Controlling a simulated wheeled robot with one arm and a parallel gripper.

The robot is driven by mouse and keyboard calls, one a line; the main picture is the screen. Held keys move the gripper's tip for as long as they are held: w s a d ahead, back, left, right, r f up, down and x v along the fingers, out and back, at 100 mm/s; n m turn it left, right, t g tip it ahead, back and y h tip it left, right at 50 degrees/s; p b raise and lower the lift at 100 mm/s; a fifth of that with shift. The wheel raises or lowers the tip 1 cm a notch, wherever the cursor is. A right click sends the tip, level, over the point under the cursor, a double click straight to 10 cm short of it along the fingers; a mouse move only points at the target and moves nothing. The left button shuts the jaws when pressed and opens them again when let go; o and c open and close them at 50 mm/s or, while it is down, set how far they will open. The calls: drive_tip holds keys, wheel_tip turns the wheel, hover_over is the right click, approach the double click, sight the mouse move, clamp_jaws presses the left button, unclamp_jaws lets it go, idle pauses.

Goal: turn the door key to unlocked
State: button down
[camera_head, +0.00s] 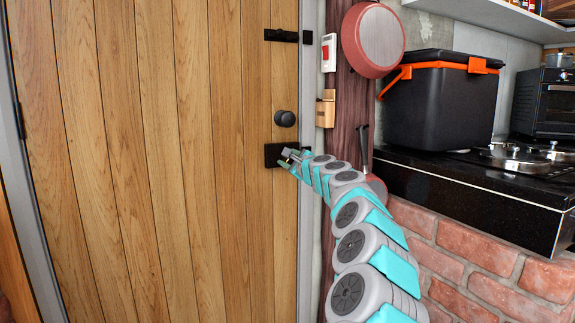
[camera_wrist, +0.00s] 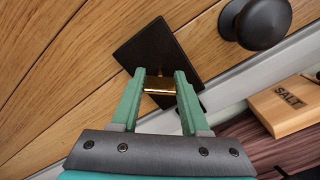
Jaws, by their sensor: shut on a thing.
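The wooden door (camera_head: 150,130) fills the left of the head view. Its black lock plate (camera_head: 272,155) sits below a round black knob (camera_head: 285,118). In the wrist view the lock plate (camera_wrist: 150,50) looks tilted, with the knob (camera_wrist: 265,22) at upper right. The brass key (camera_wrist: 158,85) stands in the lock plate. My gripper (camera_wrist: 159,82) has its two green fingers on either side of the key and is shut on it. In the head view my gripper (camera_head: 290,158) is at the lock plate, and the key is too small there to make out clearly.
A black bolt (camera_head: 281,35) is higher on the door. A wooden salt box (camera_head: 325,108), a switch (camera_head: 329,52) and a hanging red pan (camera_head: 373,40) are on the right. A black cool box (camera_head: 440,100) stands on the counter above brickwork.

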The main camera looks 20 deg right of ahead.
drive_tip(key=n+b, duration=0.2)
drive_tip(key=n, duration=0.1)
drive_tip(key=n+b, duration=0.1)
drive_tip(key=shift+f+n, duration=0.25)
drive_tip(key=shift+n, duration=0.05)
drive_tip(key=shift+r+n+b, duration=0.1)
drive_tip(key=shift+n+b, duration=0.7)
drive_tip(key=shift+n, duration=0.2)
drive_tip(key=shift+a+n+b, duration=0.1)
drive_tip(key=shift+n+b, duration=0.35)
drive_tip(key=shift+n, duration=0.35)
drive_tip(key=shift+c, duration=2)
unclamp_jaws()
drive_tip(key=shift+r, duration=0.1)
drive_tip(key=shift+s, duration=0.1)
